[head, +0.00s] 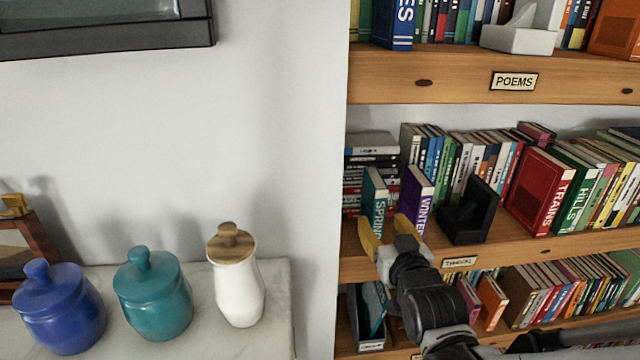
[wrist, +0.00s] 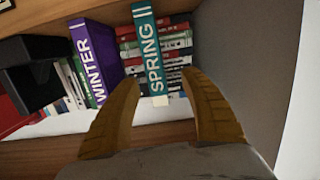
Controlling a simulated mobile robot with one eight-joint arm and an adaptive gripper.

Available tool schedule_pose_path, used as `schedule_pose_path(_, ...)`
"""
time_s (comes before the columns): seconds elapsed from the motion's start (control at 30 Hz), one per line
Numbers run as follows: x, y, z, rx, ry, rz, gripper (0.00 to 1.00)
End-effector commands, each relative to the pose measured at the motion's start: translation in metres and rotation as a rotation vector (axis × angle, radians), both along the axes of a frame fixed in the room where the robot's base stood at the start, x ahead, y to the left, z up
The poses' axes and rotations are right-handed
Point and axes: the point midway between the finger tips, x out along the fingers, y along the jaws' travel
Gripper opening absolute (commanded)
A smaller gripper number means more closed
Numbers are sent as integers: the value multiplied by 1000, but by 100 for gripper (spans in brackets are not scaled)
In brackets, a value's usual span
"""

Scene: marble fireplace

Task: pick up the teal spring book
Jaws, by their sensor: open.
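The teal spring book (head: 375,196) stands upright on the middle shelf, at its left end, with "SPRING" on its spine. In the wrist view the teal spring book (wrist: 149,52) is between and beyond my fingertips. My gripper (head: 389,228) is at the shelf's front edge, with yellow fingers. In the wrist view my gripper (wrist: 163,85) is open and empty, its two fingers apart, and I see no contact with the book. The book's lower part is partly hidden by a finger in the head view.
The purple winter book (head: 415,193) stands just right of the spring book. A black bookend (head: 470,212) is further right. A stack of books (head: 370,150) lies behind. The wall bounds the shelf at left. Jars, including a blue one (head: 60,308), stand on the marble ledge.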

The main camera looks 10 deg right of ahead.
Motion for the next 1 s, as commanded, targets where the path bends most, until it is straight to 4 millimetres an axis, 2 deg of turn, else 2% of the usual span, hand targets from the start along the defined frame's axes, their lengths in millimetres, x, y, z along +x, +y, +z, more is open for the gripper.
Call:
schedule_pose_path(0.2, 36, 0, -7, 0, -5, 0, 52)
schedule_pose_path(0.53, 63, -1, -10, 0, -3, -1, 52)
schedule_pose_path(0.8, 102, -2, -14, 0, -3, -1, 52)
schedule_pose_path(1.0, 104, -2, -14, 0, -3, -1, 52)
